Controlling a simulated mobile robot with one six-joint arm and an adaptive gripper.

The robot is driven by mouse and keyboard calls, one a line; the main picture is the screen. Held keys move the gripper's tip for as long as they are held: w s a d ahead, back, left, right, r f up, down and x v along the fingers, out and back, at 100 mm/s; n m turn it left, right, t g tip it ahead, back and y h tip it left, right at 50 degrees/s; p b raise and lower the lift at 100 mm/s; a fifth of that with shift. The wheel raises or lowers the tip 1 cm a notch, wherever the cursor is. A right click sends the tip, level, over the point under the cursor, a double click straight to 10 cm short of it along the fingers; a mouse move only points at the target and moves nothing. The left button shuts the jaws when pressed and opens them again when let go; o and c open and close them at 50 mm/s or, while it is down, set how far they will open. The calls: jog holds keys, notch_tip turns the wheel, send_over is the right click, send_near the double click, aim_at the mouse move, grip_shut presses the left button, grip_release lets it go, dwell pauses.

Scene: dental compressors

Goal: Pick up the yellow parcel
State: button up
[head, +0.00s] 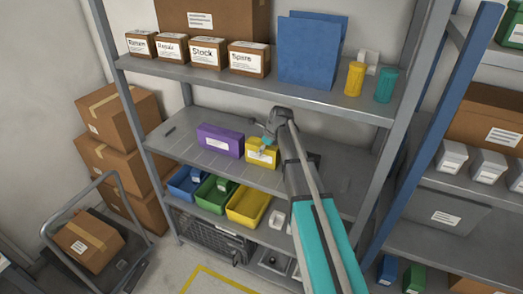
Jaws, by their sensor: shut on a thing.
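The yellow parcel (261,152) is a small box with a white label on its front. It is at the middle shelf (183,153), just right of a purple box (220,141). My gripper (267,144) reaches in from the right and is shut on the yellow parcel from above. The fingers are small here and partly hidden by the wrist. I cannot tell whether the parcel still rests on the shelf or is slightly raised.
The upper shelf above my arm holds labelled boxes (204,57), blue folders (308,52) and a yellow cup (355,79). Below are blue, green and yellow bins (248,205). A blue upright (433,130) stands to the right. The middle shelf's left part is mostly clear.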

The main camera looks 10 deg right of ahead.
aim_at(261, 143)
jog(key=shift+w+r+p, duration=0.1)
jog(key=shift+r+p, duration=2.1)
jog(key=shift+r, duration=0.05)
jog(key=shift+c, duration=0.3)
jog(key=s+a, duration=1)
jog(key=s, duration=0.4)
jog(key=shift+s+a+f+b, duration=0.3)
jog(key=shift+a+f+b, duration=0.05)
